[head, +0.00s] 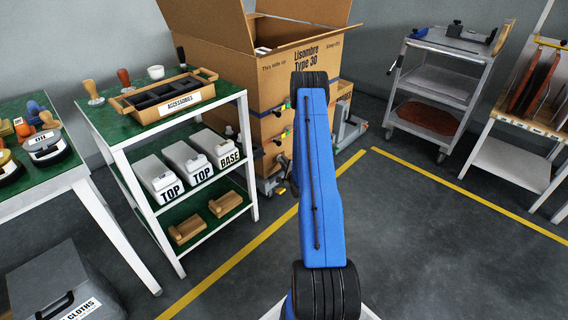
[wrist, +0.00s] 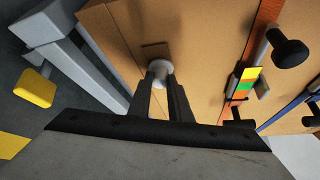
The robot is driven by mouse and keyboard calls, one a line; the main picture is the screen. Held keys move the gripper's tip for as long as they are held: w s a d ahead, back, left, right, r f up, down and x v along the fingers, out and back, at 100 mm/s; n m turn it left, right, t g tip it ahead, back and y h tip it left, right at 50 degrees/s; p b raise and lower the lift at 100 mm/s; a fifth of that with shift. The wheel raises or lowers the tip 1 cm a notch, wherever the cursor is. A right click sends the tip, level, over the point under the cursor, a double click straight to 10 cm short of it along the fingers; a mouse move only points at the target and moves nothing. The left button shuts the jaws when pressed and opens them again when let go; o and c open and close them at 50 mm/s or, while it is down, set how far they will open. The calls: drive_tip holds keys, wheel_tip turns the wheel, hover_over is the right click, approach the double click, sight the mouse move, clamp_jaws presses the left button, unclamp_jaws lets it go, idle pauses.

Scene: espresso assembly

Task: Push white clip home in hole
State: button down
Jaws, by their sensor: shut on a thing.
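The white clip (wrist: 160,66) is between the fingertips of my gripper (wrist: 160,84) in the wrist view. The gripper is shut on it. The clip's round end faces the cardboard wall of the large box (wrist: 125,30), and I cannot tell how deep it sits in its hole. The hole itself is hidden behind the clip. A thin dark slot (wrist: 155,44) shows in the cardboard just above the clip. In the head view the large box (head: 210,55) stands open at the back, and my blue arm hides the gripper and clip.
An orange strip with a yellow and green label (wrist: 245,80) and a black knob (wrist: 289,48) lie right of the clip. A grey post (wrist: 75,60) and yellow pedal (wrist: 35,87) are at left. A green-topped shelf (head: 110,122) stands left of the box; open floor (head: 430,240) lies right.

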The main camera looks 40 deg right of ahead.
drive_tip(key=c, duration=1.6)
unclamp_jaws()
drive_tip(key=shift+o, duration=0.2)
drive_tip(key=shift+v, duration=2.95)
drive_tip(key=shift+s, duration=0.1)
drive_tip(key=v, duration=1.7)
drive_tip(key=shift+s, duration=0.15)
drive_tip(key=shift+r, duration=0.15)
